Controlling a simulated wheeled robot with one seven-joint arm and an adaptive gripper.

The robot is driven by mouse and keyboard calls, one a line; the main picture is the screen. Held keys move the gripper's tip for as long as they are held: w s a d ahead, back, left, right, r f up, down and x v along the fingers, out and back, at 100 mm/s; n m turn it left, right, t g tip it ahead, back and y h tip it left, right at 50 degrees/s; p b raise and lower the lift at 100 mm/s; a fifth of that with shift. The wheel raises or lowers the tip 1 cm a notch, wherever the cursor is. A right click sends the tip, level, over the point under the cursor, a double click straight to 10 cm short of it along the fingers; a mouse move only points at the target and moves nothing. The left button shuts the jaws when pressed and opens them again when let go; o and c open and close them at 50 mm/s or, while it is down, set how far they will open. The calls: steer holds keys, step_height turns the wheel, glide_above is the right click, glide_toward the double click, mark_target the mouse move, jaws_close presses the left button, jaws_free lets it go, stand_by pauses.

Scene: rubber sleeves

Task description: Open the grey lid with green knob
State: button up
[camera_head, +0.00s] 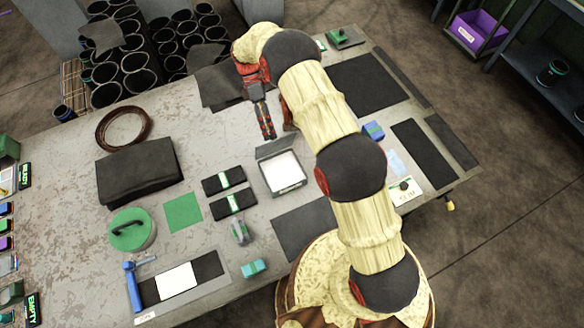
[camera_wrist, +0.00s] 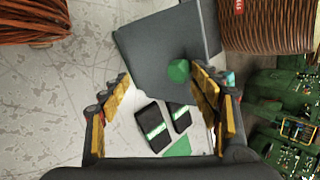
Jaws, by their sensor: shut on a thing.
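In the camera_head view an open-topped box (camera_head: 284,173) with a white interior stands mid-table. Its grey lid (camera_head: 274,149) is tilted up along the far edge. My gripper (camera_head: 266,133) is just beyond the lid, at its upper edge. In the camera_wrist view the broad grey surface (camera_wrist: 165,40) of the lid fills the upper middle, and the green knob (camera_wrist: 179,71) shows between the fingertips of my gripper (camera_wrist: 160,72), close to the right finger. My gripper is shut on the knob. The exact contact is hard to see, and the knob is hidden in the camera_head view.
Two black packs (camera_head: 228,191) and a green sheet (camera_head: 183,212) lie left of the box. A black case (camera_head: 138,170) and brown coil (camera_head: 123,128) are farther left. A dark mat (camera_head: 303,229) lies in front. Dark tubes (camera_head: 140,82) stand behind the table.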

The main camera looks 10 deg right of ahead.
mark_target(276, 144)
steer(key=shift+s+d+f+t, duration=0.15)
steer(key=shift+s+t, duration=0.25)
steer(key=shift+s, duration=0.15)
steer(key=s+p, duration=0.1)
steer(key=s, duration=0.2)
steer(key=s+d+p, duration=0.1)
steer(key=s, duration=0.1)
steer(key=shift+p, duration=0.35)
steer(key=shift+c, duration=0.2)
steer(key=s+f+t, duration=0.1)
steer(key=s+f, duration=0.1)
steer(key=s+d+f+t, duration=0.1)
steer(key=s+f+t, duration=0.1)
steer(key=s, duration=0.1)
steer(key=s+f+t+y+p, duration=0.1)
steer(key=s+f+t, duration=0.1)
steer(key=s, duration=0.1)
steer(key=shift+s+d+f, duration=0.2)
steer(key=shift+d+f, duration=0.15)
steer(key=shift+s+f+t, duration=0.2)
steer(key=shift+f+t, duration=0.4)
steer(key=shift+t, duration=0.1)
steer(key=s+r+m+g, duration=0.2)
steer(key=s+r+m, duration=0.1)
steer(key=r, duration=0.6)
steer(key=shift+s+d+r+m, duration=0.2)
steer(key=shift+d+m, duration=0.25)
steer(key=shift+m, duration=0.15)
